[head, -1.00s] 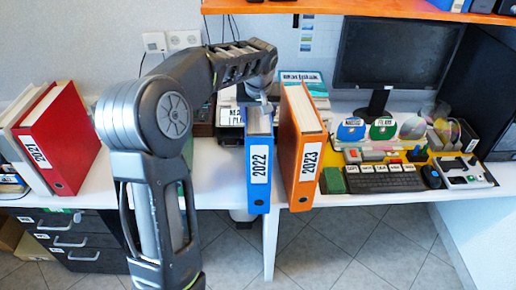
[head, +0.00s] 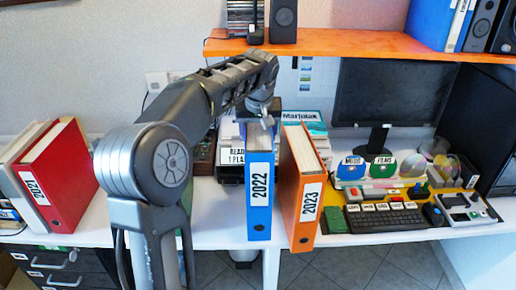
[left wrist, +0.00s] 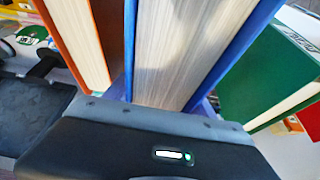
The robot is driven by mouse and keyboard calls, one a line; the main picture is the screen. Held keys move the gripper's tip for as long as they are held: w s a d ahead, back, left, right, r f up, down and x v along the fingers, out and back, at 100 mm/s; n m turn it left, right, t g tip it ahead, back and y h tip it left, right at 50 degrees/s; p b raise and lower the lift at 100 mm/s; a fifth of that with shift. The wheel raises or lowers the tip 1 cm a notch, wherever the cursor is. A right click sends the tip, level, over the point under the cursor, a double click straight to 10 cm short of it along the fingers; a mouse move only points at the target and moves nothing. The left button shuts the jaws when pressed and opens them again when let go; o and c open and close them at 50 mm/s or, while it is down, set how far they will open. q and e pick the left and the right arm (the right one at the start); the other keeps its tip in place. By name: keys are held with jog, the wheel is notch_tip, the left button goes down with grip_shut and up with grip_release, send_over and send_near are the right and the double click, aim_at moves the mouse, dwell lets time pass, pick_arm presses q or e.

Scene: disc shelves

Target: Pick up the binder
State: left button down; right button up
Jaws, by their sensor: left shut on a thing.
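A blue binder (head: 259,194) labelled 2022 stands upright at the front of the white desk. My left gripper (head: 262,112) reaches it from above and is shut on its top edge. In the left wrist view the blue binder (left wrist: 190,45) fills the middle, its pages against my gripper, whose fingertips are mostly hidden. An orange binder (head: 305,190) labelled 2023 stands just to its right, leaning slightly. A red binder (head: 62,180) labelled 2021 stands at the far left. A green binder (left wrist: 270,70) shows beside the blue one in the left wrist view. My right gripper is not in view.
The white desk (head: 215,225) has some bare room around the blue binder. A keyboard (head: 385,218) and disc holders are at the right, below a monitor (head: 390,92). An orange shelf (head: 330,45) with speakers and binders hangs above the back.

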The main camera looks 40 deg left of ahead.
pick_arm(q)
jog(key=shift+r, duration=1.65)
